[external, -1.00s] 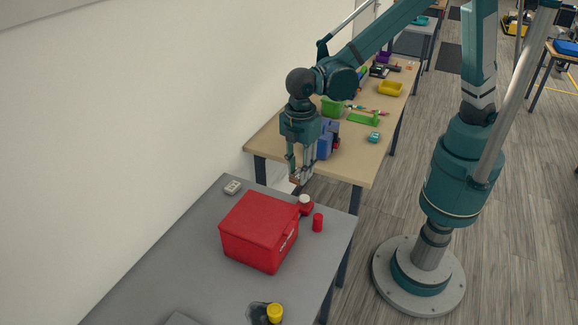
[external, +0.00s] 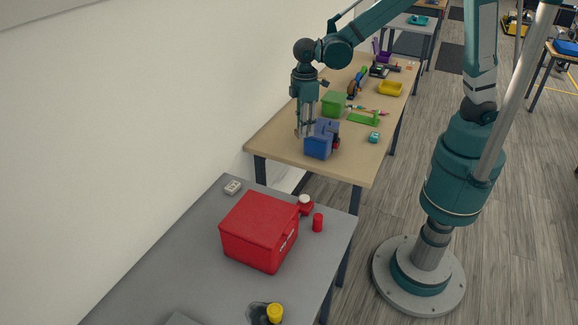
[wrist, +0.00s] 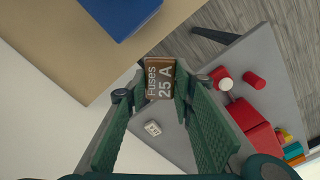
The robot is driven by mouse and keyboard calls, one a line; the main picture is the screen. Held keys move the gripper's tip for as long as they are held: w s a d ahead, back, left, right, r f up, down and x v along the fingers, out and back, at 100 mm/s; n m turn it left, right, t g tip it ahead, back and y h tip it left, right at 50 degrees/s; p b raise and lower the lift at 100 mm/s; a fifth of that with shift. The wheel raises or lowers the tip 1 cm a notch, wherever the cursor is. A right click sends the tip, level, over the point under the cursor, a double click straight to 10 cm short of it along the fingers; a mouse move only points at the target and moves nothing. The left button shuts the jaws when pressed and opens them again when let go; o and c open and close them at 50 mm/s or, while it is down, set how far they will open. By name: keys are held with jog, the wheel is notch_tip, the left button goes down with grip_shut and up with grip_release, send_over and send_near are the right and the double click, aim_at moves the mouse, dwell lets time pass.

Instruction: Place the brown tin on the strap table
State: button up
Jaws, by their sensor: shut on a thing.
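The brown tin (wrist: 160,78), lettered "Fuses 25 A", is between the fingertips of my gripper (wrist: 158,88) in the wrist view. My gripper is shut on it. In the external view my gripper (external: 304,133) hangs at the near left part of the wooden-topped table (external: 275,145), left of a blue box (external: 319,146). The tin is small and hard to make out there. In the wrist view the tin overlaps the table's edge; its height above the top is unclear. I cannot tell for certain which table is the strap table.
A green box (external: 334,104), yellow bin (external: 391,88) and teal item (external: 374,137) stand on the wooden table. The nearer grey table (external: 190,255) holds a red box (external: 259,230), a red can (external: 318,222) and a small white item (external: 232,187). Bare wood shows at the near left.

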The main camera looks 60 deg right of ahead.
jog(key=d+m, duration=0.1)
jog(key=d, duration=0.4)
jog(key=d+m, duration=0.2)
jog(key=d, duration=0.4)
jog(key=d+m, duration=0.1)
jog(key=d, duration=0.5)
jog(key=shift+w+m+p, duration=0.25)
jog(key=shift+m+p, duration=0.05)
jog(key=shift+m, duration=0.1)
jog(key=s+d+m, duration=0.2)
jog(key=d+m, duration=0.1)
jog(key=d, duration=0.5)
jog(key=s+d+m, duration=0.2)
jog(key=s+d, duration=0.1)
jog(key=d, duration=0.6)
jog(key=f, duration=0.5)
jog(key=shift+w+a+f+p, duration=0.2)
jog(key=shift+w+f+p, duration=0.05)
jog(key=shift+f+p, duration=0.1)
jog(key=shift+f+b, duration=0.35)
jog(key=shift+f, duration=2.5)
jog(key=shift+f+b, duration=0.3)
jog(key=shift+f, duration=1.75)
jog(key=shift+f, duration=0.15)
